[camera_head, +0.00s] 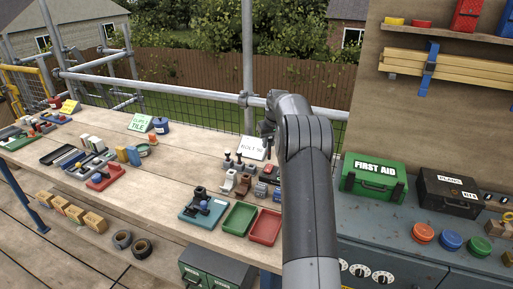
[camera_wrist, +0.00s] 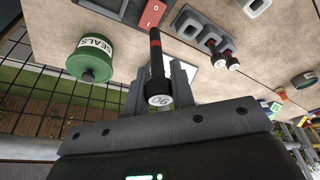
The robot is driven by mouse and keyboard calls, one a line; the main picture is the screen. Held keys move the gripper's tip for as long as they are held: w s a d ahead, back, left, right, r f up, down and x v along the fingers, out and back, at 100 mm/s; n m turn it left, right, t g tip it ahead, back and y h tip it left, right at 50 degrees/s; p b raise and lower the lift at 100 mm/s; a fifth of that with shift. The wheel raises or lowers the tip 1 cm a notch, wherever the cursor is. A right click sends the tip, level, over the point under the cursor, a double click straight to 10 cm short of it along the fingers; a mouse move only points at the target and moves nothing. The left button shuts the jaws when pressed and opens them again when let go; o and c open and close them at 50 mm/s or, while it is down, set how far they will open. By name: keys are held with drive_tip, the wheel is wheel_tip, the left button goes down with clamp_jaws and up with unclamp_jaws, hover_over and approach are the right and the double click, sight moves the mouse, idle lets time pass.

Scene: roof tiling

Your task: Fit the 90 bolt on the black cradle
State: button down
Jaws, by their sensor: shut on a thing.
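A black bolt (camera_wrist: 157,68) with a red band and a white end cap shows in the wrist view. The cap's mark looks like 90, seen upside down. My gripper (camera_wrist: 160,88) is shut on it, a grey finger on each side. In the head view my gripper is mostly hidden behind my arm.
A blue tray (camera_head: 187,212), a green tray (camera_head: 238,219) and a red tray (camera_head: 266,227) line the bench's front edge. A green SEALS tin (camera_wrist: 91,62) and a red switch (camera_wrist: 152,14) show in the wrist view.

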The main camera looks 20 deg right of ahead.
drive_tip(key=s+a+r+n+y, duration=0.1)
drive_tip(key=s+a+r+n, duration=0.15)
drive_tip(key=a, duration=0.75)
drive_tip(key=s+a+r+n+g+y, duration=0.15)
drive_tip(key=a+n, duration=0.25)
drive_tip(key=a, duration=0.7)
drive_tip(key=s+a+r+n+t, duration=0.1)
drive_tip(key=a+r+n, duration=0.2)
drive_tip(key=a, duration=0.7)
drive_tip(key=shift+m+g, duration=0.25)
drive_tip(key=shift+s+d+f, duration=0.1)
drive_tip(key=shift+s+f, duration=0.05)
drive_tip(key=shift+f, duration=5)
drive_tip(key=shift+f, duration=0.5)
drive_tip(key=c, duration=1.1)
unclamp_jaws()
drive_tip(key=shift+c, duration=0.2)
wheel_tip(320, 180, up, 7)
